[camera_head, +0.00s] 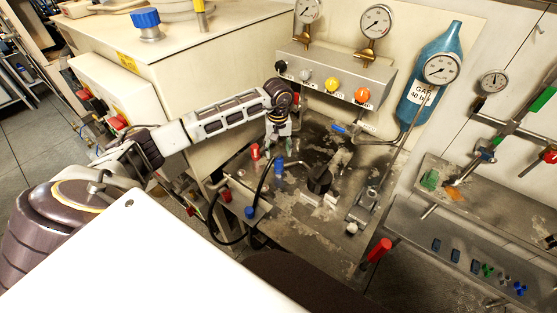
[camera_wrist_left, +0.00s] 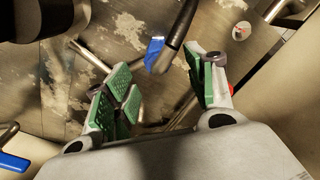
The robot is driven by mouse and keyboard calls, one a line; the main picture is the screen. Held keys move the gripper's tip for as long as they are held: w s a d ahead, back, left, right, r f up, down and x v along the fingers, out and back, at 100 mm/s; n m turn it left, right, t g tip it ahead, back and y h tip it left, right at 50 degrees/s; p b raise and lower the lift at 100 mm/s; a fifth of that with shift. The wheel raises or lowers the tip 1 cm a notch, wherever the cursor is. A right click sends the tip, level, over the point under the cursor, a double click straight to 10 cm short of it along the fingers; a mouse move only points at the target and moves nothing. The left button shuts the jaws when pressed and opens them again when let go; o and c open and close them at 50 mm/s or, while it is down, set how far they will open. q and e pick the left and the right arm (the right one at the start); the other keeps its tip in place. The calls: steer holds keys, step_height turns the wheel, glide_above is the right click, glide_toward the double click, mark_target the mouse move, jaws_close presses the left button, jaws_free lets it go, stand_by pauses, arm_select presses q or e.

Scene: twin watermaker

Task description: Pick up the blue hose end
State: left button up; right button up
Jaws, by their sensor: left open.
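The blue hose end (camera_head: 279,163) is on a black hose (camera_head: 264,187) that arches above the worn metal bench. My left gripper (camera_head: 278,145) points down, just above the hose end in the head view. In the left wrist view, the blue hose end (camera_wrist_left: 154,52) lies beyond the fingertips, in line with the gap between the green pads. My right gripper does not show.
A red-capped fitting (camera_head: 255,151) stands left of the hose end. A black knob (camera_head: 319,180) stands to its right. A valve panel (camera_head: 335,74) with gauges is behind. A blue lever (camera_wrist_left: 14,162) shows at lower left in the wrist view.

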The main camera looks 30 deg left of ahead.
arm_select(q)
steer(key=shift+f, duration=0.35)
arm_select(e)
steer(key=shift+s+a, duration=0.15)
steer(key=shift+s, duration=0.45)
arm_select(q)
steer(key=shift+f, duration=0.15)
